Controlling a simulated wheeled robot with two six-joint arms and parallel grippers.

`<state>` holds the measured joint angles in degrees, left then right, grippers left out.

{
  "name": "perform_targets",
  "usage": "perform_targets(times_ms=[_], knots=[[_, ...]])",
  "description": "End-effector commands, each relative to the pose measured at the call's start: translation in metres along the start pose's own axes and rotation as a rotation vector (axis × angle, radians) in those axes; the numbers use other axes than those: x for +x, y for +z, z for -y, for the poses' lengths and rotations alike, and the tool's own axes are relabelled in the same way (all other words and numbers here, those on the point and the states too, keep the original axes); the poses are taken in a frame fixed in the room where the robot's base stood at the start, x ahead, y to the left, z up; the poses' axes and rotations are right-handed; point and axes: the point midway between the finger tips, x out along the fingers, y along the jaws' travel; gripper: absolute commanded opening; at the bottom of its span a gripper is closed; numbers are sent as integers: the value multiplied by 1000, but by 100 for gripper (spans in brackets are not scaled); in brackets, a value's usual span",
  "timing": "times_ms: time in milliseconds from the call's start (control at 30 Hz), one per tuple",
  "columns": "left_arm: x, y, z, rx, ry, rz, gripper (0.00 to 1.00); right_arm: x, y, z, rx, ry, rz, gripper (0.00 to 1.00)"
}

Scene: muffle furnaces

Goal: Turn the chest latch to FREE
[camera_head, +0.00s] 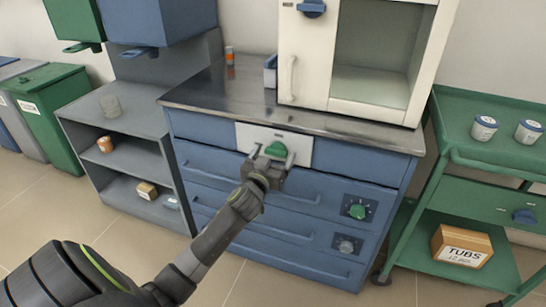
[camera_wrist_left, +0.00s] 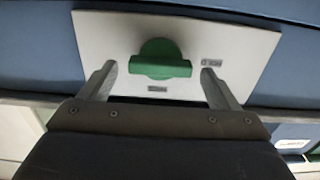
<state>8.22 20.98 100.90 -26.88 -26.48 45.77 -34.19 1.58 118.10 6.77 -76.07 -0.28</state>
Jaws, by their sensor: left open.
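The chest latch is a green knob (camera_head: 277,151) on a white plate (camera_head: 300,150) at the top front of the blue drawer chest (camera_head: 200,126). In the left wrist view the green knob (camera_wrist_left: 160,60) has a bar-shaped grip lying across the picture, with small labels on the white plate (camera_wrist_left: 230,40) that I cannot read. My left gripper (camera_head: 268,153) is open in front of the plate. In the left wrist view its two fingers (camera_wrist_left: 160,82) stand apart on either side of the knob, with gaps between. My right gripper is not in view.
A white cabinet with a window (camera_head: 372,55) stands on the chest's metal top (camera_head: 220,93). Lower on the chest are a green dial (camera_head: 357,211) and a grey dial (camera_head: 346,246). A grey shelf (camera_head: 75,110) stands left, a green cart (camera_head: 470,165) right.

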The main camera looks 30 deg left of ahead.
Motion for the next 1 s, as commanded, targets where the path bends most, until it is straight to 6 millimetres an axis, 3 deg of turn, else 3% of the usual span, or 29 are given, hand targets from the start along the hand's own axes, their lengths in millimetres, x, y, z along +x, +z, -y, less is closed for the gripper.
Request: perform_targets(times_ms=[167, 500, 1000], knots=[[0, 0, 0, 0, 0, 0, 82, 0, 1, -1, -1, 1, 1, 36], [0, 0, 0, 0, 0, 0, 39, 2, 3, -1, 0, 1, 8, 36], [0, -2, -1, 147, -1, 1, 39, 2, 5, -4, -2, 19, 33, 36]])
